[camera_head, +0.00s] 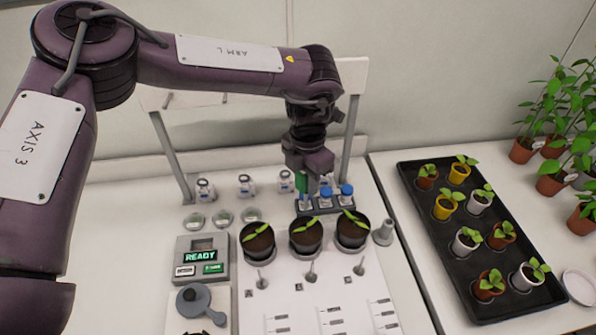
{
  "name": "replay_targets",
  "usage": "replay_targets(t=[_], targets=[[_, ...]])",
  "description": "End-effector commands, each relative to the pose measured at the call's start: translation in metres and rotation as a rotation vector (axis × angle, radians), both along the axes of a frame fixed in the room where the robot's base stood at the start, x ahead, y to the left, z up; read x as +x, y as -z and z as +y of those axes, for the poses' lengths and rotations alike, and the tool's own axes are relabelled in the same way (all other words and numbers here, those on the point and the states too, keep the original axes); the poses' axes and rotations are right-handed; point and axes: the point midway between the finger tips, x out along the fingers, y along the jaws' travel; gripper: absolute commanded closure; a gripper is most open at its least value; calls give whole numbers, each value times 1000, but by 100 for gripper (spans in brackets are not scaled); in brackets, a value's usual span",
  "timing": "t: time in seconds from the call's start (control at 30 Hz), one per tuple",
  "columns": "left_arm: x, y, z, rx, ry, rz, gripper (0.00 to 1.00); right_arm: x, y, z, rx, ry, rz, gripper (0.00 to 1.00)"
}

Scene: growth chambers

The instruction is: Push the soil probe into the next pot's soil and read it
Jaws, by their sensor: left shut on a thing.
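My left gripper (309,171) points down behind the pots, shut on a small upright green thing (301,182). I cannot tell for sure whether this is the soil probe; its lower end is hidden at the dark rack. Three dark pots with soil and seedlings stand in a row: the left pot (258,246), the middle pot (306,242) and the right pot (352,234). The gripper is behind and above the middle pot, apart from the soil. A meter (202,257) at the left shows READY in green. My right gripper is not in view.
A dark rack (325,209) with blue-capped vials (347,190) stands behind the pots. Thin metal pieces (311,272) stand before the pots on a labelled sheet (325,310). A grey knobbed device (196,300) is front left.

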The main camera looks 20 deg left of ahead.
Motion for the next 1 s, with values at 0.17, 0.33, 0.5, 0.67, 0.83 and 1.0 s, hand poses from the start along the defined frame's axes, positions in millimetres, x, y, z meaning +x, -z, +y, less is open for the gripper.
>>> replay_targets(t=[0.17, 0.33, 0.5, 0.67, 0.83, 1.0], targets=[[0, 5, -1, 0, 30, 0, 96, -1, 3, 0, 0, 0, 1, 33], [0, 16, -1, 0, 28, 0, 96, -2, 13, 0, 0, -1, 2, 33], [0, 32, -1, 0, 28, 0, 96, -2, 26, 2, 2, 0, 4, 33], [0, 47, -1, 0, 27, 0, 96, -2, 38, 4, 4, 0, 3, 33], [0, 57, -1, 1, 27, 1, 96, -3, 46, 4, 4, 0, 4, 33], [0, 59, -1, 0, 26, 0, 96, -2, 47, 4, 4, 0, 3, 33]])
